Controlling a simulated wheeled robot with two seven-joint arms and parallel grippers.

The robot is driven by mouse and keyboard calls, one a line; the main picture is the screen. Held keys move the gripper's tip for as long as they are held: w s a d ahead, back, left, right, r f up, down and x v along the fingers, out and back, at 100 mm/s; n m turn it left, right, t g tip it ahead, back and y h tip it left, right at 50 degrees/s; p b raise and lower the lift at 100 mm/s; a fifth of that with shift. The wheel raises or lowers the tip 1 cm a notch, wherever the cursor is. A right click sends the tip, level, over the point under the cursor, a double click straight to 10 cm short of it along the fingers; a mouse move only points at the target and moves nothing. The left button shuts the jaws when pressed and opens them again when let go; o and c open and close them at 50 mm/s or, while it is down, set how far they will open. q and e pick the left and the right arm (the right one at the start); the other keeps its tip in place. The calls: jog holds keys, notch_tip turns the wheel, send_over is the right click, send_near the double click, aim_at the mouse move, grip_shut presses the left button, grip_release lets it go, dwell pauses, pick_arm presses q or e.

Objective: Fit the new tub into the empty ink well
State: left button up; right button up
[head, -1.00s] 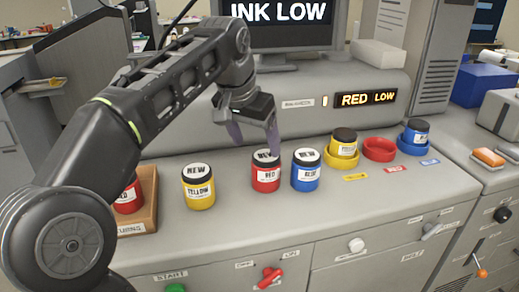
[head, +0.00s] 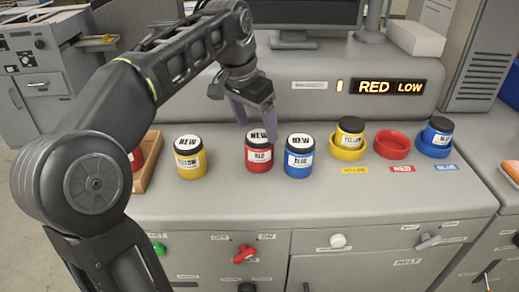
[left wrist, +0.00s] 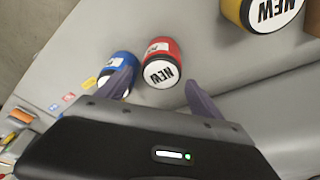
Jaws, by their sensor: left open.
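The new red tub (head: 259,153), with a black lid marked NEW, stands on the machine's top between the new yellow tub (head: 190,159) and the new blue tub (head: 299,157). The empty red ink well (head: 393,144) is a red ring at the right, between the yellow and blue wells. My left gripper (head: 255,122) is open just above and behind the red tub, with nothing held. In the left wrist view the red tub (left wrist: 160,62) lies ahead between the spread fingers; the left finger overlaps the blue tub (left wrist: 118,70). My right gripper is out of view.
The yellow well (head: 348,153) and the blue well (head: 434,150) each hold a tub. A wooden returns box (head: 150,160) with a red tub stands at the left. A panel reads RED LOW (head: 390,87). Knobs line the front below the edge.

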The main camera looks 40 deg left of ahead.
aim_at(259, 136)
pick_arm(q)
jog(key=shift+s+a, duration=0.1)
jog(key=shift+f, duration=0.15)
jog(key=shift+b+x, duration=0.7)
jog(key=shift+x, duration=0.55)
jog(key=shift+w+f, duration=0.2)
jog(key=shift+w, duration=0.05)
jog(key=p+x, duration=0.1)
jog(key=x, duration=0.3)
jog(key=shift+w+f, duration=0.1)
jog(key=shift+f, duration=0.15)
